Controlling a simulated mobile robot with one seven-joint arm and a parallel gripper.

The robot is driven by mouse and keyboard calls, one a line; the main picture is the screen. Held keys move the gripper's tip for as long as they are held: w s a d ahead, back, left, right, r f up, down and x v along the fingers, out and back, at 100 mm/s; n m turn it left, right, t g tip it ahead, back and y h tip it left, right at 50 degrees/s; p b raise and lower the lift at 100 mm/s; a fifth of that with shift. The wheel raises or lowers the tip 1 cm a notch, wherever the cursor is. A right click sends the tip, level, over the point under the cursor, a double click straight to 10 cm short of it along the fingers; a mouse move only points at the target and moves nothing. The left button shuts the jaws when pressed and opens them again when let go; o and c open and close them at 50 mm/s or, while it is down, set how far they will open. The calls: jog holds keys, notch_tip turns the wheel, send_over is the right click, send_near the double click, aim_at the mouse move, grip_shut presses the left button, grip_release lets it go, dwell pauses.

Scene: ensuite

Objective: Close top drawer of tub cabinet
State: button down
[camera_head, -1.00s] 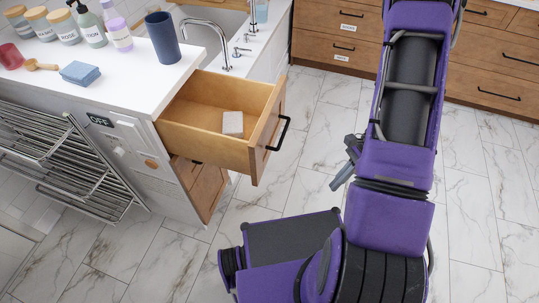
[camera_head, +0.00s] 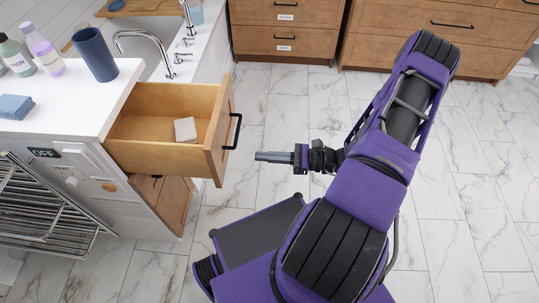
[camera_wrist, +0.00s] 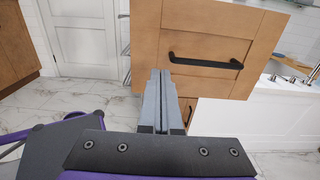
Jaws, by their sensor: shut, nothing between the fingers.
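The top drawer (camera_head: 213,137) of the tub cabinet stands pulled far out in the head view, with a black bar handle on its wooden front. In the wrist view the drawer front (camera_wrist: 230,25) and its handle (camera_wrist: 207,63) fill the upper middle. My gripper (camera_head: 258,157) is shut and empty, to the right of the drawer front and pointing at it, with a gap between them in the head view. In the wrist view my fingers (camera_wrist: 160,78) overlap the left part of the front, near the handle's left end. I cannot tell whether they touch.
A white block (camera_head: 185,130) lies inside the drawer. A dark blue cup (camera_head: 95,55) and bottles stand on the white counter (camera_head: 75,110). A metal rack (camera_head: 45,215) is at the lower left. Marble floor (camera_head: 280,110) lies open between the drawer and the far wooden cabinets (camera_head: 390,35).

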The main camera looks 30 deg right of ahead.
aim_at(221, 154)
jog(key=x, duration=0.9)
jog(key=shift+w+a, duration=0.1)
jog(key=shift+a, duration=0.15)
